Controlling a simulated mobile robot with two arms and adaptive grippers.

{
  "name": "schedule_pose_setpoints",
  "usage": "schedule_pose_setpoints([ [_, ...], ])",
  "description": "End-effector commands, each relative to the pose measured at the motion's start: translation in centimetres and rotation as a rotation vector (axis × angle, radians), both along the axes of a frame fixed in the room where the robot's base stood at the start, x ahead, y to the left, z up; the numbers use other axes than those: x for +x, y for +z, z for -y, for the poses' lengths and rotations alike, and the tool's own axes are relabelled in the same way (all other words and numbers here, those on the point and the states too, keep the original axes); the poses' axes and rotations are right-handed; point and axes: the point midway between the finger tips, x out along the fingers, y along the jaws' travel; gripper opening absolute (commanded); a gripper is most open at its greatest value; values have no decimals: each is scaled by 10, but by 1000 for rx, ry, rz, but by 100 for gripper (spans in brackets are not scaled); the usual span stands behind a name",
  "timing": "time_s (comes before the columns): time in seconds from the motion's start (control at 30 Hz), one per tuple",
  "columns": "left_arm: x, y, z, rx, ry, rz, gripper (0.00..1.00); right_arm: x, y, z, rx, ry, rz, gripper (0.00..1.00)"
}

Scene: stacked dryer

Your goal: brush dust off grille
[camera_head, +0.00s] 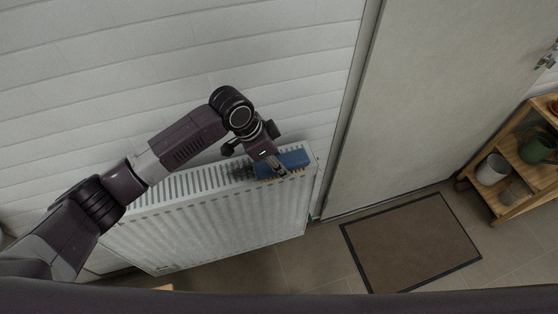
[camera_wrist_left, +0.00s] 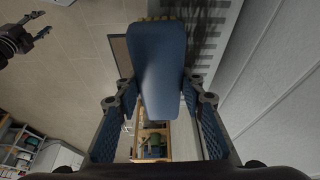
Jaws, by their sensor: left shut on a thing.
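A white radiator (camera_head: 215,222) stands against the wall, with a slotted grille (camera_head: 190,183) along its top. My left gripper (camera_head: 279,166) is over the grille's right end, shut on a blue brush (camera_head: 295,158). In the left wrist view, the brush (camera_wrist_left: 160,60) sits between the two fingers, with pale bristles (camera_wrist_left: 160,18) at its far end beside the grille. Whether the bristles touch the grille is hidden. A dark grey, dusty-looking patch (camera_head: 240,172) lies on the grille left of the brush. My right gripper (camera_wrist_left: 32,42) shows small at the left wrist view's upper left.
A white brick wall (camera_head: 110,60) rises behind the radiator. A pale door (camera_head: 440,90) is to its right, with a brown mat (camera_head: 410,240) on the floor. A wooden shelf (camera_head: 535,175) with pots stands at far right. The floor before the radiator looks clear.

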Motion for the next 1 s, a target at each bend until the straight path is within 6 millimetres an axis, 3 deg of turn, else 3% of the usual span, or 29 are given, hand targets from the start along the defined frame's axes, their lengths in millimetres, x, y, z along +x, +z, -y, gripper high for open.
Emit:
schedule_pose_setpoints([
  [0.67, 37, 1, -12, 0, 0, 1, 17, 0, -5, 0, 0, -1, 0, 40],
  [1.0, 63, -3, -20, 1, 2, 1, 17, 0, -17, -1, 1, -2, 0, 40],
])
